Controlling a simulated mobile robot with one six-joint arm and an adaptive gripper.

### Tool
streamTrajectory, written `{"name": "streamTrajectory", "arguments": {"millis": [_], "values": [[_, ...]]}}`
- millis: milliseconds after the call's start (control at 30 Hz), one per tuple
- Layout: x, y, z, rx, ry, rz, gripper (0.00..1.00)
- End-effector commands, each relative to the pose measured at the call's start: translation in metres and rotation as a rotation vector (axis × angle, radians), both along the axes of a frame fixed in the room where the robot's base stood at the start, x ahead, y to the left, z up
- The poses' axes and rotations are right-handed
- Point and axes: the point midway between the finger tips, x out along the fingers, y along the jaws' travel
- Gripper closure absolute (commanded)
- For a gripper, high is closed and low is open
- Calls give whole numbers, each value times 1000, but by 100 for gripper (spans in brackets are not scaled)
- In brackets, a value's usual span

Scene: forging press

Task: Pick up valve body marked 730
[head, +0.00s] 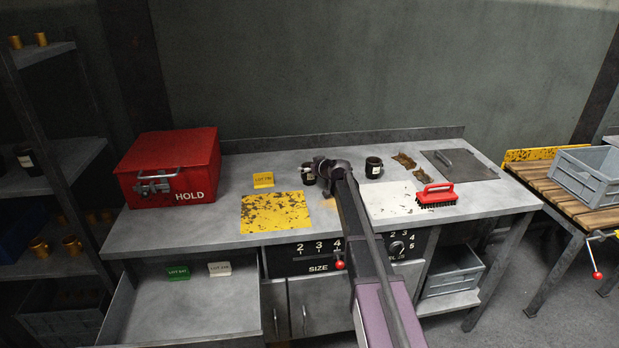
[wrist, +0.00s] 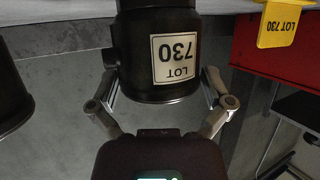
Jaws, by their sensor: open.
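The valve body (wrist: 125,75) is a black cylinder with a white label reading LOT 730, upside down in the wrist view. It stands between the two fingers of my gripper (wrist: 161,95), which are spread on either side of it. I cannot tell whether either finger touches it. In the head view the valve body (head: 308,176) is small and dark on the bench, partly hidden by my gripper (head: 324,168). A second dark valve body (head: 374,168) stands to the right; it also shows at the left edge of the wrist view (wrist: 12,88), its label not visible there.
A yellow LOT 730 tag (head: 263,180) stands behind a worn yellow mat (head: 275,213). A red HOLD box (head: 170,170) is at the left. A red brush (head: 437,195), brown scraps (head: 404,160) and a grey plate (head: 460,165) lie at the right. An open drawer (head: 200,305) juts out front left.

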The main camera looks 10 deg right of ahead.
Motion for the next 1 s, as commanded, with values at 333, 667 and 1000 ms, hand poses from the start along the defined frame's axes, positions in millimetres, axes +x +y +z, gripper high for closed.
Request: {"name": "streamTrajectory", "arguments": {"millis": [333,667,1000], "values": [[0,0,0,1,-1,0,73],[0,0,2,0,0,0,73],[0,0,18,0,-1,0,73]]}}
